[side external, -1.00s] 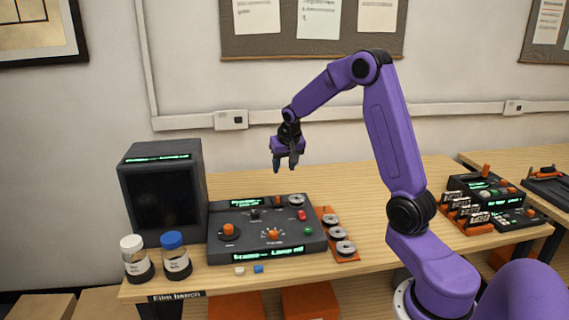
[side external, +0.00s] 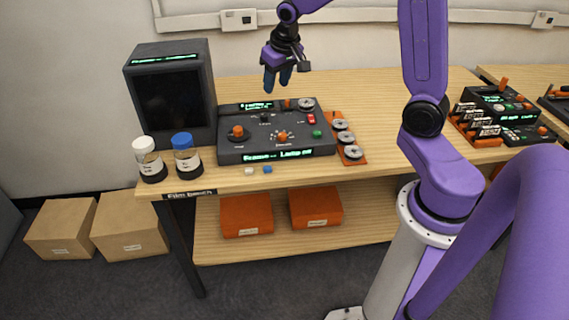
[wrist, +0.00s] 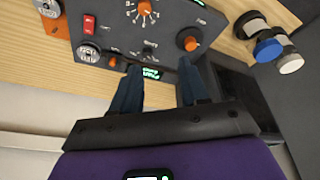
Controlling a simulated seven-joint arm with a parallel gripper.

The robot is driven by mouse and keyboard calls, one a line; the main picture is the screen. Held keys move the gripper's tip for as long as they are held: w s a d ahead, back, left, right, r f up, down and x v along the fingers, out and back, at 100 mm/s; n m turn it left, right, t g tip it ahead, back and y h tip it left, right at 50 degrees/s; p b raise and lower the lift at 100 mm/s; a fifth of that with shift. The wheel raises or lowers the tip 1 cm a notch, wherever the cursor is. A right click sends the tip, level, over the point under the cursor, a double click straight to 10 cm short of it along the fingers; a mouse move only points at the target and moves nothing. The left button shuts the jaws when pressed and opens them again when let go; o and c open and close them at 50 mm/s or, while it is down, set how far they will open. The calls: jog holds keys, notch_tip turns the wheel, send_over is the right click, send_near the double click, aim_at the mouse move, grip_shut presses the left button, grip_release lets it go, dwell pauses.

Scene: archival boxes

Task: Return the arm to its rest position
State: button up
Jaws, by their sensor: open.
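My gripper (side external: 277,86) hangs fingers down in the air above the back edge of the dark control console (side external: 250,154). In the wrist view its two dark blue fingers (wrist: 157,88) are apart, with nothing between them. The console (wrist: 115,30) lies beyond the fingertips there, and I see no contact. My purple arm rises from its base at the right. Its upper bend is outside the side view.
A dark monitor (side external: 170,97) and two jars, white-capped (side external: 150,160) and blue-capped (side external: 187,157), stand left of the console on the wooden bench (side external: 390,102). Reels on an orange tray (side external: 346,135) are to its right. The bench's right-middle is clear.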

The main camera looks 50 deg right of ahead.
jog(key=s+a+n+g+y, duration=0.1)
jog(key=s+a+n+y, duration=0.1)
jog(key=s+a+n, duration=0.85)
jog(key=s+a+n+g, duration=0.1)
jog(key=s+a+n, duration=0.1)
jog(key=s, duration=0.8)
jog(key=s+a+n+g, duration=0.1)
jog(key=s+a+n, duration=0.1)
jog(key=s, duration=0.8)
